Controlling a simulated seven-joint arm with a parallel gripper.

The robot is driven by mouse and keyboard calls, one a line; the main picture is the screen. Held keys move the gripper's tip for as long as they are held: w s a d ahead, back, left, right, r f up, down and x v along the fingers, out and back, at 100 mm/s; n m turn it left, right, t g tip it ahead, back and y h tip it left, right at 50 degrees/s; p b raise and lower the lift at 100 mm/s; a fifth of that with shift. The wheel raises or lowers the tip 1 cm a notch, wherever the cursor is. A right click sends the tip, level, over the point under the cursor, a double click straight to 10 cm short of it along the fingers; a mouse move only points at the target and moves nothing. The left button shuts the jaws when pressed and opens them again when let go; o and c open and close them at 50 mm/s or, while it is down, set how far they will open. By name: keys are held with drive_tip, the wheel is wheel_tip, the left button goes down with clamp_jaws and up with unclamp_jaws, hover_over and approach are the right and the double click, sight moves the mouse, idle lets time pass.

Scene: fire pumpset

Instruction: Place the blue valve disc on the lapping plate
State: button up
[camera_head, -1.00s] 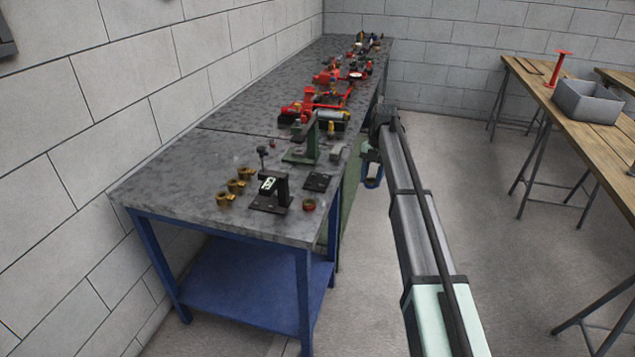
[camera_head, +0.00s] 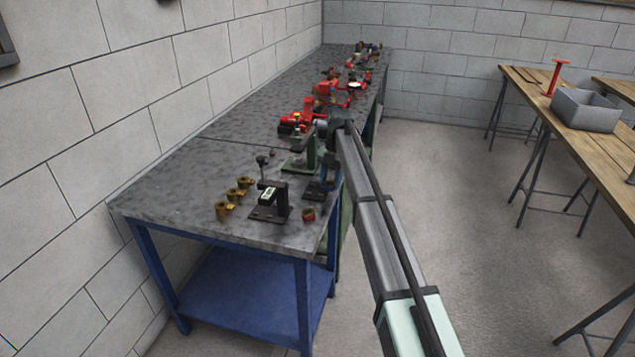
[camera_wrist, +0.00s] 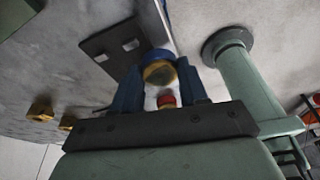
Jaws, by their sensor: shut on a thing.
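My gripper (camera_wrist: 160,92) is shut on the blue valve disc (camera_wrist: 159,69), which shows a blue rim and a brass-coloured face between the blue fingers in the wrist view. In the head view my gripper (camera_head: 329,178) is over the front right edge of the steel bench. A dark flat plate (camera_wrist: 100,43) with light square marks lies just beyond the fingers in the wrist view. It may be the lapping plate, but I cannot be sure. Whether the disc touches anything is not clear.
A black stand (camera_head: 270,203), several brass fittings (camera_head: 238,194) and a small reddish-brown ring (camera_head: 308,214) are on the bench (camera_head: 170,190) near the gripper. A green stand (camera_head: 300,162) and red pump parts (camera_head: 297,120) are farther back. Bare bench top lies to the left.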

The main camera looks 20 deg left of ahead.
sight(316, 192)
drive_tip(key=a, duration=0.4)
drive_tip(key=shift+a+f, duration=0.25)
drive_tip(key=shift+f, duration=0.65)
drive_tip(key=o, duration=1.2)
drive_tip(key=v, duration=1.2)
drive_tip(key=shift+s, duration=0.1)
